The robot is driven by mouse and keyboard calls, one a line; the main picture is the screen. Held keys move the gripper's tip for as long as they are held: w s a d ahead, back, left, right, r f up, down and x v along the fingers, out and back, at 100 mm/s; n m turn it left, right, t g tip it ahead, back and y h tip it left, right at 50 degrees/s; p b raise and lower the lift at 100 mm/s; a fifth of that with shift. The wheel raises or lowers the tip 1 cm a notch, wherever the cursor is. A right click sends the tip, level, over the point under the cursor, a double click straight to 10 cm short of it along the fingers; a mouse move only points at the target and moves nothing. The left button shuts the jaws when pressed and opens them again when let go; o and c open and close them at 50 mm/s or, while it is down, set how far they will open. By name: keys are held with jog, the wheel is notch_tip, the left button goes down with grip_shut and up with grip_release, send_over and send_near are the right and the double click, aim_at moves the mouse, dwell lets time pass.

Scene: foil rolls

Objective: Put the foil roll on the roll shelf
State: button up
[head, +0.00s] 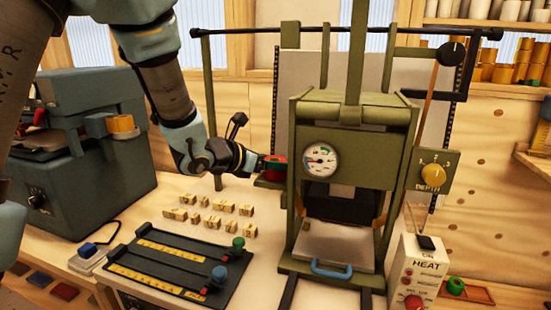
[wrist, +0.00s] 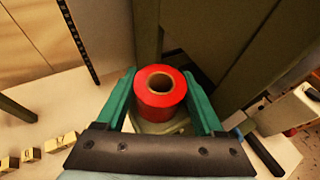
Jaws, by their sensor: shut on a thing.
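A red foil roll (wrist: 158,98) with a brown hollow core stands upright between the green fingers of my gripper (wrist: 158,84) in the wrist view. The fingers are shut on its two sides. In the head view the red roll (head: 275,170) is at the left side of the olive press, just above a small olive plate (head: 268,183). In the wrist view this plate (wrist: 150,127) shows under the roll; I cannot tell whether they touch. A wall shelf at the upper right holds several gold rolls (head: 503,74); I cannot tell if it is the roll shelf.
The olive press (head: 355,112) stands close to the right of my gripper. Several brass type blocks (head: 210,222) and a dark composing tray (head: 170,262) lie on the bench. A heat box (head: 417,275) and a small tray with a green roll (head: 456,286) are at right.

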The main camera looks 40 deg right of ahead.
jog(key=shift+f+b, duration=0.2)
jog(key=shift+b, duration=0.15)
jog(key=o, duration=1.5)
jog(key=shift+r, duration=0.1)
jog(key=shift+c, duration=0.2)
jog(key=shift+r+p, duration=0.1)
jog(key=shift+p, duration=0.2)
jog(key=b+v, duration=0.3)
jog(key=v, duration=0.9)
jog(key=shift+w, duration=0.1)
